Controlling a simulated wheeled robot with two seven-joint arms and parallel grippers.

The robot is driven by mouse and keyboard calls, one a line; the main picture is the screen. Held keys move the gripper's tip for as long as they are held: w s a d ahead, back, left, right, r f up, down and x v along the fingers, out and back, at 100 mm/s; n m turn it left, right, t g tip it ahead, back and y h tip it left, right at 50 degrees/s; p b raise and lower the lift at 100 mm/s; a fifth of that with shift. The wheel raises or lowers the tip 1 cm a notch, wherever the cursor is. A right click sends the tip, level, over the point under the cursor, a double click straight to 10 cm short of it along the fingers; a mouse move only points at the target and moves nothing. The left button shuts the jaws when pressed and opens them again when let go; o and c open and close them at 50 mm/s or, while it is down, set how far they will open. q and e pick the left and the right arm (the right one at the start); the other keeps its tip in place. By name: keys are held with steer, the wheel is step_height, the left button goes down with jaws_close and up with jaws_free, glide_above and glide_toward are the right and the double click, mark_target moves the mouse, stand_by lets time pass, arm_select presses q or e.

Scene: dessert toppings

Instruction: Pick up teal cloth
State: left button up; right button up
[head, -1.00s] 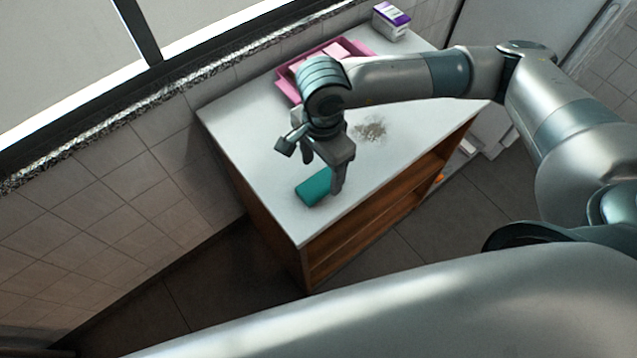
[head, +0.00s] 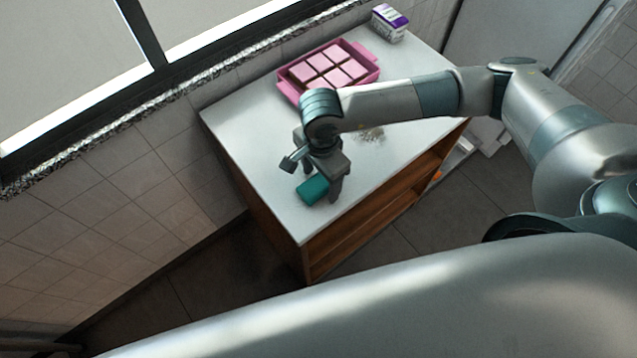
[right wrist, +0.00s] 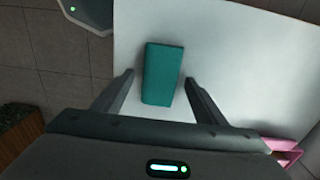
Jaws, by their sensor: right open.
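The teal cloth (head: 312,190) is a small folded block lying on the white counter top near its front corner. In the right wrist view the cloth (right wrist: 162,74) lies ahead of and partly between the two fingertips, with a gap on each side. My right gripper (head: 322,184) is open and empty, pointing down just above the cloth, and it also shows in the right wrist view (right wrist: 160,78). The gripper hides part of the cloth in the head view. My left gripper is not in view.
A pink tray (head: 369,80) with several pink-topped squares stands at the back of the counter (head: 250,130). A purple and white box (head: 390,24) stands behind it. Brown crumbs (head: 372,134) lie mid-counter. The counter around the cloth is clear.

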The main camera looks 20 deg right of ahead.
mark_target(321, 182)
steer(key=shift+c, duration=0.3)
steer(key=c, duration=1.1)
steer(key=shift+r, duration=0.15)
steer(key=shift+r+b, duration=0.6)
step_height(321, 182, up, 2)
steer(key=shift+r+b, duration=0.2)
steer(key=shift+b, duration=0.65)
steer(key=d+r+b, duration=0.1)
steer(key=d+r, duration=0.1)
steer(key=d, duration=0.2)
steer(key=d+r+b, duration=0.2)
steer(key=d, duration=0.1)
steer(key=d+r+b, duration=0.1)
steer(key=d+r, duration=0.2)
steer(key=d, duration=0.1)
steer(key=shift+w+d+r+b, duration=0.1)
steer(key=shift+w+d+b, duration=0.1)
steer(key=shift+d+b, duration=0.2)
